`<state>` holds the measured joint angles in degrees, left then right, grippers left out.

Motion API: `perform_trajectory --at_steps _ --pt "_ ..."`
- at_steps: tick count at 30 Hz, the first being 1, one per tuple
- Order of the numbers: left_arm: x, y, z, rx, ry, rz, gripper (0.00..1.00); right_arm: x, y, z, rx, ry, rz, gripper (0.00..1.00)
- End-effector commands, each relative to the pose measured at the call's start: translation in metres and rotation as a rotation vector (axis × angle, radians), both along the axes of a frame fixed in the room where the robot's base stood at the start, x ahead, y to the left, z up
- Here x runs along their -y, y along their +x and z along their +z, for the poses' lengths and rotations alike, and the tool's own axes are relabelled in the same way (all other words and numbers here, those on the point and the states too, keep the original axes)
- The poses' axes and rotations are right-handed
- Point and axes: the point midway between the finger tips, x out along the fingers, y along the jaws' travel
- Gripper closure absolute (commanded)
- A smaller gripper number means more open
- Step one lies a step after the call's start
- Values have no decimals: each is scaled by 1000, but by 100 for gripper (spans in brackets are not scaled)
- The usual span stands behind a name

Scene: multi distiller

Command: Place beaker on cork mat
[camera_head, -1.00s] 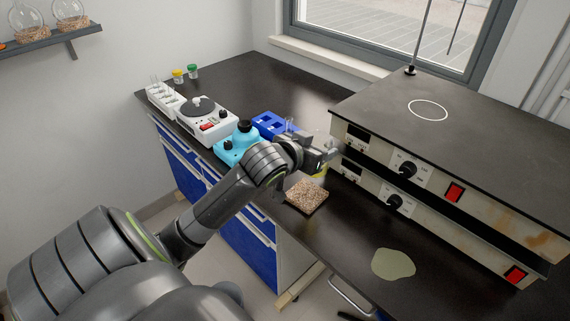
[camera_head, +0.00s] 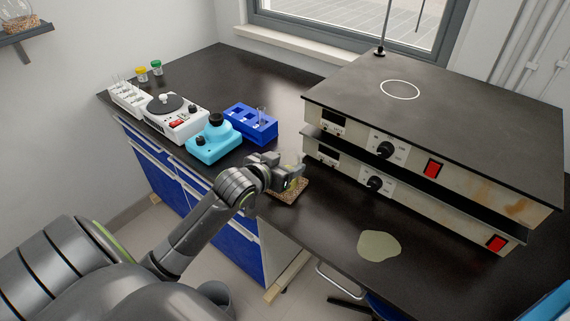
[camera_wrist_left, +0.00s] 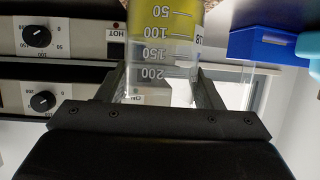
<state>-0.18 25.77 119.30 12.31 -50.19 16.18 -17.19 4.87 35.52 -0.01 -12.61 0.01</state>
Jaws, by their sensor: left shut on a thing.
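The cork mat (camera_head: 290,194) is a small speckled brown square on the dark bench, in front of the stacked hotplates. My left gripper (camera_head: 291,177) is over the mat and shut on the beaker. In the left wrist view, which looks upside down, the clear beaker (camera_wrist_left: 162,45) with white volume marks and yellow liquid sits between the two fingers. In the head view the gripper mostly hides the beaker. I cannot tell whether its base touches the mat. My right gripper is out of view.
Two stacked hotplates (camera_head: 440,195) stand close to the right of the mat. A blue rack (camera_head: 250,124), a light-blue device (camera_head: 213,146) and a white stirrer (camera_head: 176,124) stand to the left. A pale flat patch (camera_head: 379,246) lies on otherwise clear bench at front right.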

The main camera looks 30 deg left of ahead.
Motion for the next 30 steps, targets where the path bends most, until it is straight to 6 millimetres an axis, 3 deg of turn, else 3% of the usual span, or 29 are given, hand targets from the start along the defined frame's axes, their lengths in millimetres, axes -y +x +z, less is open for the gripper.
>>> perform_trajectory --at_steps 10,11,15,25,30 --pt "0 0 -2 3 1 -1 68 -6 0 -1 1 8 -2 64" --pt "0 0 -2 2 1 0 36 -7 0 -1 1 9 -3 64" --pt "0 0 -2 2 1 0 18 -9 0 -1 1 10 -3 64" --pt "0 0 2 2 1 0 18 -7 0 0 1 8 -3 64" --pt "0 -17 8 2 3 -1 18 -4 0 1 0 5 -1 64"
